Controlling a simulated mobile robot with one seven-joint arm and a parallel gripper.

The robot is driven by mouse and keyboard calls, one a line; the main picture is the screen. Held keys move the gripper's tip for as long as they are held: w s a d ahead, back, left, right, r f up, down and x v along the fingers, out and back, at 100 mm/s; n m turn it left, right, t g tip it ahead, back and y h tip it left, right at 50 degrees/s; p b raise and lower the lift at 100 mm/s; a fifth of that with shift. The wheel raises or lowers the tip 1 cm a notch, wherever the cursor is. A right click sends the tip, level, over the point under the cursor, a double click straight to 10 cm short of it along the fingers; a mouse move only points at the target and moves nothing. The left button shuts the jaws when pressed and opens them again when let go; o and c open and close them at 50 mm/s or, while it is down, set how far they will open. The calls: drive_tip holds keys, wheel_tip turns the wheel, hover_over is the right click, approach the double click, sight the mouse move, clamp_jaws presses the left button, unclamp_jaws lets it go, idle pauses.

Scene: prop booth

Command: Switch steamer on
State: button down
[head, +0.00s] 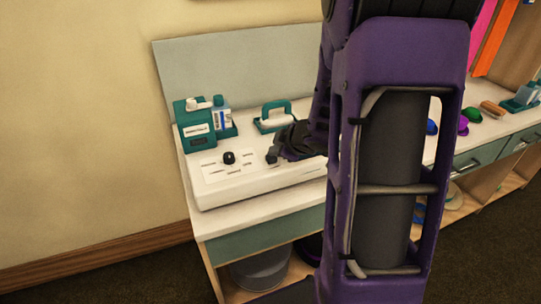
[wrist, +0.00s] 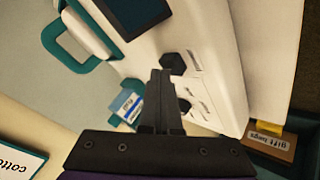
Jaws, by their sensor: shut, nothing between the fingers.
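A low white console (head: 250,180) sits on the counter, with a pale marked panel and a black knob (head: 229,157). The wrist view shows two dark knobs, an upper one (wrist: 173,63) and a lower one (wrist: 184,106), on the white console face (wrist: 215,60). A teal box with a white top fitting (head: 196,125) stands behind the console; I cannot tell which part is the steamer. My gripper (head: 272,157) is over the console, right of the knob. In the wrist view my gripper (wrist: 160,73) is shut and empty, its tips beside the upper knob; contact is unclear.
A white block with a teal handle (head: 275,116) stands behind my gripper. A small blue-labelled container (head: 222,116) stands beside the teal box. A grey back panel (head: 240,70) rises behind. A "gift tags" label (wrist: 267,141) shows at the wrist view's right. My arm hides the counter's middle.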

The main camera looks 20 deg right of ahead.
sight(275, 158)
drive_tip(key=shift+f, duration=0.1)
idle(0.3)
drive_tip(key=shift+f+b, duration=0.3)
drive_tip(key=shift+f, duration=0.1)
drive_tip(key=shift+s+r+p, duration=0.1)
drive_tip(key=shift+r+p, duration=0.2)
drive_tip(key=shift+p, duration=0.2)
wheel_tip(275, 158, up, 6)
drive_tip(key=p, duration=0.6)
drive_tip(key=shift+r+p, duration=0.15)
drive_tip(key=shift+p, duration=0.2)
